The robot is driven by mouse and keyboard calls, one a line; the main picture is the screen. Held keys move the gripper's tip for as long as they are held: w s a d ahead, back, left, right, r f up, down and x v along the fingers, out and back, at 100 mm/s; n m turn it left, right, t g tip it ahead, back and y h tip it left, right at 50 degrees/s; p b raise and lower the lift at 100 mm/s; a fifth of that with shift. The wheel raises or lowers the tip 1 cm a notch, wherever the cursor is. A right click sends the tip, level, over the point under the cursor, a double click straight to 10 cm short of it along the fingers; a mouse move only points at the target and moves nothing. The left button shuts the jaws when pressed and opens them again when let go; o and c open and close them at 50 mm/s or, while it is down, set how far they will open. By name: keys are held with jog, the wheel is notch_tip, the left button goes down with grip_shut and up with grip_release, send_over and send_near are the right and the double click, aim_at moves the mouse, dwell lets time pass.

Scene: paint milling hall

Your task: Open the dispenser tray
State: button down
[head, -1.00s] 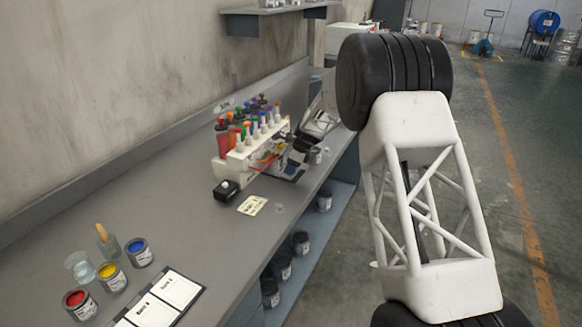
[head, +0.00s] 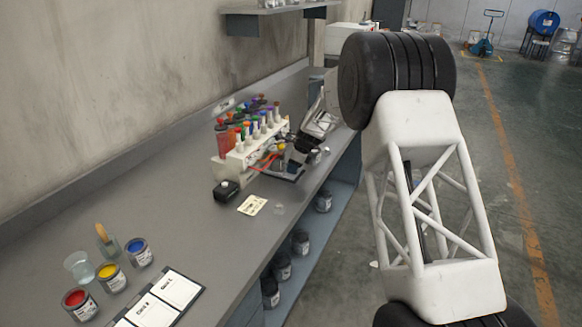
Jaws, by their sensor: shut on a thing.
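The dispenser (head: 233,171) is a white unit on the bench, topped with several bottles with coloured caps. The dark dispenser tray (head: 289,178) shows low at its right front side. My gripper (head: 290,163) is at the dispenser's right front, small and dark in the head view, and is shut on the tray's front edge. The exact contact is partly hidden by the gripper. How far out the tray stands is hard to tell. A thin orange-red strip shows between the dispenser and the gripper.
Red (head: 79,304), yellow (head: 110,277) and blue (head: 138,252) paint cans, a glass and a card board stand nearer. Dark cans sit on the shelf below. The bench middle is clear.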

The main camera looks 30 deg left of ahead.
jog(key=shift+d, duration=3.55)
jog(key=c, duration=1)
grip_release()
jog(key=shift+r, duration=0.15)
jog(key=shift+v, duration=3.75)
